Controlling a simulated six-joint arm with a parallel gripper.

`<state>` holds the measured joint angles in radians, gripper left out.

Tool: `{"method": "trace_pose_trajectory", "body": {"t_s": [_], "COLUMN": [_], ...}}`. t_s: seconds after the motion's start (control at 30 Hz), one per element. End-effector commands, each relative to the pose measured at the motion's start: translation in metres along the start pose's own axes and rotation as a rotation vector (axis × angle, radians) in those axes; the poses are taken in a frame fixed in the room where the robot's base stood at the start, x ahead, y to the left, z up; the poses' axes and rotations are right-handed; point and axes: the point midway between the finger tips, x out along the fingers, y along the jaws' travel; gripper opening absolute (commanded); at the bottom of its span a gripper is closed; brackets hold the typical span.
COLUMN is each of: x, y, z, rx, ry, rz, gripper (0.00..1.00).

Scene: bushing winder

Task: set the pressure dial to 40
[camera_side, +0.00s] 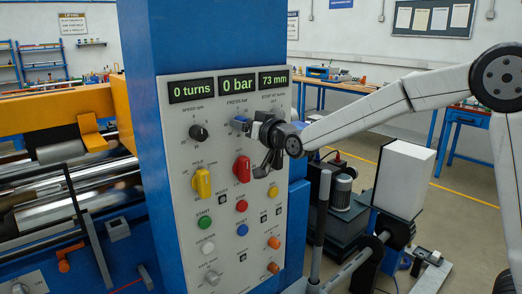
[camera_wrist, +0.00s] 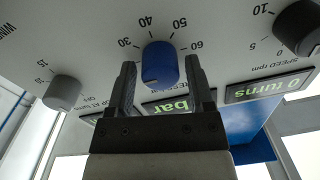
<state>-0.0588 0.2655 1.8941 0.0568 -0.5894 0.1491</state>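The pressure dial is a blue knob (camera_wrist: 159,63) in the wrist view, upside down in the picture, with 30, 40, 50 and 60 printed around it. I cannot clearly tell where its pointer stands. My gripper (camera_wrist: 161,68) is open, with one dark finger on each side of the knob and a narrow gap on both sides. In the side view my gripper (camera_side: 258,127) is at the upper panel, partly hiding the blue knob (camera_side: 238,122). The pressure display (camera_side: 238,84) reads 0 bar.
The black speed knob (camera_side: 199,132) is left of the dial, and a grey knob (camera_wrist: 63,92) is on its other side. Yellow (camera_side: 202,182) and red (camera_side: 242,169) selector handles stick out below. Several push buttons sit lower on the panel (camera_side: 188,255).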

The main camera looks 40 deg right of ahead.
Motion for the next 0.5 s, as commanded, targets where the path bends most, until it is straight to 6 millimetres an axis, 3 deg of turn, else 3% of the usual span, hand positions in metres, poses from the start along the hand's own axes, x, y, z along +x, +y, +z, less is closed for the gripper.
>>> {"method": "trace_pose_trajectory", "body": {"t_s": [0.03, 0.2, 0.5], "x": [-0.0001, -0.0002, -0.0003], "y": [0.0000, 0.0000, 0.0000], "z": [0.0001, 0.0001, 0.0002], "rx": [0.000, 0.000, 0.021], "ry": [0.000, 0.000, 0.000], "rz": [0.000, 0.000, 0.000], "gripper": [0.49, 0.00, 0.00]}}
